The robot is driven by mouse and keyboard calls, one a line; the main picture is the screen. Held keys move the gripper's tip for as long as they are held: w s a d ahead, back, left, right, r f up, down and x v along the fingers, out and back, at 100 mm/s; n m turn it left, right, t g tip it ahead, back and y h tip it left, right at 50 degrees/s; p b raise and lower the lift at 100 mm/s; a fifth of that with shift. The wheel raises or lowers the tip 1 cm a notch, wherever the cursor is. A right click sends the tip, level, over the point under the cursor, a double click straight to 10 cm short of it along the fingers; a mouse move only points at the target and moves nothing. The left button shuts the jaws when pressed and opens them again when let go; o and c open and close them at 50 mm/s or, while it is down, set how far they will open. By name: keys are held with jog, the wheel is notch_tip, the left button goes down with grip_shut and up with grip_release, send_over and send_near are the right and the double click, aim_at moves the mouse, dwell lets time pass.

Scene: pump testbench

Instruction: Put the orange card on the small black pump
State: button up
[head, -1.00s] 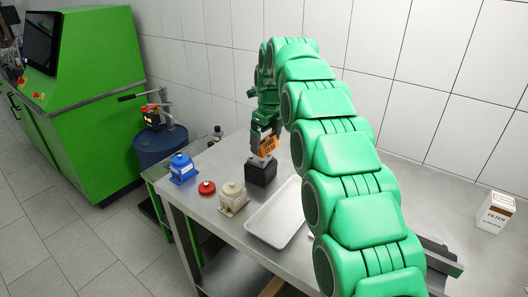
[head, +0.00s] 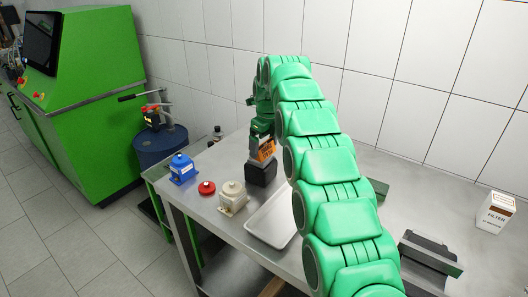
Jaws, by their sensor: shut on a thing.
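My gripper (head: 262,140) is at the far end of my green arm, above the bench. It is shut on the orange card (head: 266,150), which hangs upright with dark print on it. The small black pump (head: 261,174) stands on the bench directly below the card. The card's lower edge is at the top of the pump, and I cannot tell whether they touch. The card hides part of the pump's top.
A blue pump (head: 183,168), a red round part (head: 207,188) and a cream pump (head: 233,196) stand left of the black pump. A metal tray (head: 254,236) lies in front. A filter box (head: 496,212) stands at the right. A blue barrel (head: 160,150) is beyond the bench.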

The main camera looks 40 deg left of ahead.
aim_at(265, 144)
jog(key=shift+f, duration=1.4)
jog(key=shift+f, duration=0.1)
jog(key=o, duration=0.7)
jog(key=shift+d+r, duration=0.25)
jog(key=shift+r, duration=1.65)
jog(key=shift+d+r, duration=0.2)
jog(key=shift+r, duration=1.7)
